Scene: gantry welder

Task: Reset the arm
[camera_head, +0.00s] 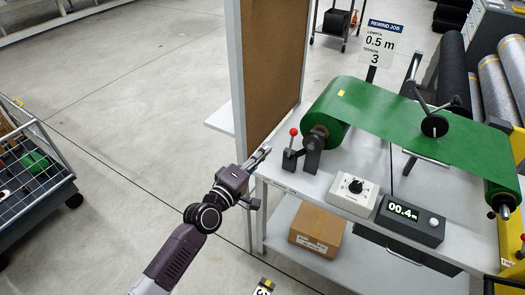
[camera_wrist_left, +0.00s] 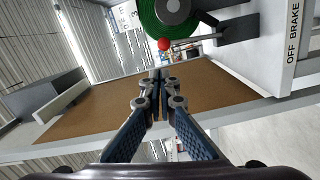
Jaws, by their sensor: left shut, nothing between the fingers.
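My left arm comes in from the bottom of the head view. Its gripper (camera_head: 262,153) is shut and empty, at the left front corner of the grey bench, just left of a lever with a red knob (camera_head: 294,132). In the left wrist view the gripper's fingers (camera_wrist_left: 158,78) meet in the middle, with the red knob (camera_wrist_left: 164,44) and the green roll (camera_wrist_left: 172,12) beyond them. The fingertips look apart from the knob. My right gripper is not in view.
The bench (camera_head: 284,178) carries a green web, a dial box (camera_head: 353,190) and a display (camera_head: 412,219) reading 00.4. A brown board (camera_head: 271,62) stands behind my gripper. A cardboard box (camera_head: 318,229) sits on the lower shelf. A wire cart (camera_head: 38,185) stands left; open floor lies between.

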